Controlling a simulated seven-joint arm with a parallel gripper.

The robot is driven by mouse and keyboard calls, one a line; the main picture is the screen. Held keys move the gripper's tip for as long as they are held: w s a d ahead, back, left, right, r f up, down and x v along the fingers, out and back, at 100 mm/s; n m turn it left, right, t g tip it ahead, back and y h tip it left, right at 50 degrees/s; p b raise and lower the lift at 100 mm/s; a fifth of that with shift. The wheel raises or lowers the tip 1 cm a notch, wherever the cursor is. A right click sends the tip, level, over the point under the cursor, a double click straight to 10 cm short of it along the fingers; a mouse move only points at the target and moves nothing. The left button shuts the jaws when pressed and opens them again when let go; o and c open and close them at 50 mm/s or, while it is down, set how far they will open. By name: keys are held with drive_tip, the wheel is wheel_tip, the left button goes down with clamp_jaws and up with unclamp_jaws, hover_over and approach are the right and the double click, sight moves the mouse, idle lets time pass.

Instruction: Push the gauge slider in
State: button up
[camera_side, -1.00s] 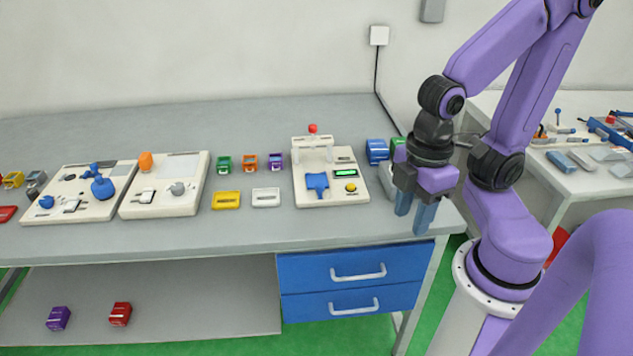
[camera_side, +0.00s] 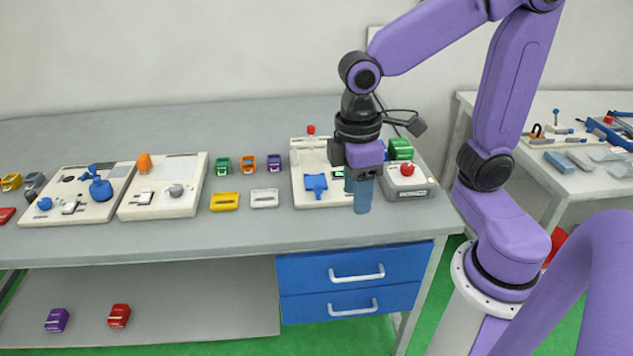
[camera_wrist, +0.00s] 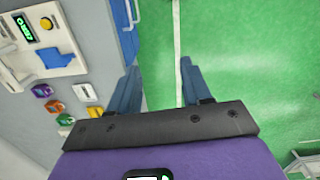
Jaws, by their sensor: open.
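The gauge (camera_side: 303,199) is a white board with an upright white frame, a red knob on top and a green-lit display. Its blue slider (camera_side: 316,184) lies at the front left of the board; it also shows in the wrist view (camera_wrist: 56,57). My gripper (camera_side: 357,194) is open and empty, pointing down at the right side of the gauge, right of the slider and apart from it. It hides the display's right part and the yellow button in the side view. In the wrist view, my gripper (camera_wrist: 158,85) has a clear gap between its blue fingers, with green floor beyond.
A grey box with a red button (camera_side: 407,178) stands just right of my gripper, with a green block (camera_side: 400,148) behind it. Left of the gauge are yellow (camera_side: 224,201) and white trays and several small coloured blocks. The bench front (camera_side: 250,230) is clear.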

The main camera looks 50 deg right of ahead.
drive_tip(key=w+d+m+g, duration=0.1)
drive_tip(key=w+d+m, duration=0.3)
drive_tip(key=w, duration=0.8)
drive_tip(key=w+d+m+g, duration=0.2)
drive_tip(key=w+d+m, duration=0.15)
drive_tip(key=w, duration=0.75)
drive_tip(key=m+g, duration=0.1)
drive_tip(key=m, duration=0.2)
approach(318, 186)
drive_tip(key=shift+n, duration=0.25)
drive_tip(key=x, duration=0.8)
drive_tip(key=shift+s+d+f, duration=0.1)
drive_tip(key=shift+f, duration=0.25)
clamp_jaws()
